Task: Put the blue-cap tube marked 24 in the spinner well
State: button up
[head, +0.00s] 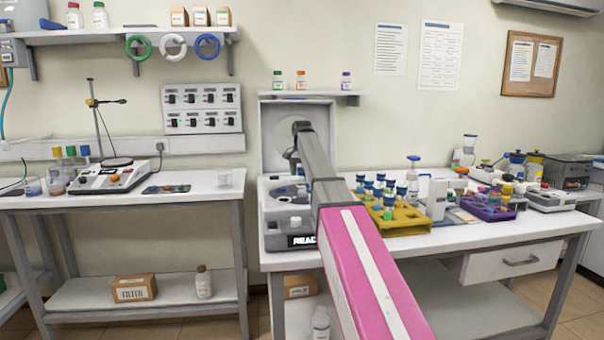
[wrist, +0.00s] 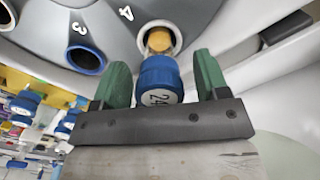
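The blue-cap tube marked 24 (wrist: 160,80) shows in the wrist view, its amber lower part (wrist: 158,41) in the mouth of a pale-rimmed well beside the number 4 on the spinner rotor (wrist: 115,42). How deep it sits is hard to tell. My gripper (wrist: 162,78) has its two green fingers on either side of the cap, with a small gap visible at each side. It looks open. In the head view the spinner (head: 286,226) has its lid (head: 270,130) up, and my arm hides part of it and the gripper's fingertips.
A blue-rimmed well (wrist: 87,58) by the number 3 looks empty. A yellow rack (head: 409,221) of blue-cap tubes stands right of the spinner. A purple rack (head: 487,211) is farther right. A small shelf (head: 330,95) hangs above the bench.

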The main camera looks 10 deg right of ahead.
jog(key=shift+r, duration=0.1)
notch_tip(320, 180, up, 12)
dwell(0.5)
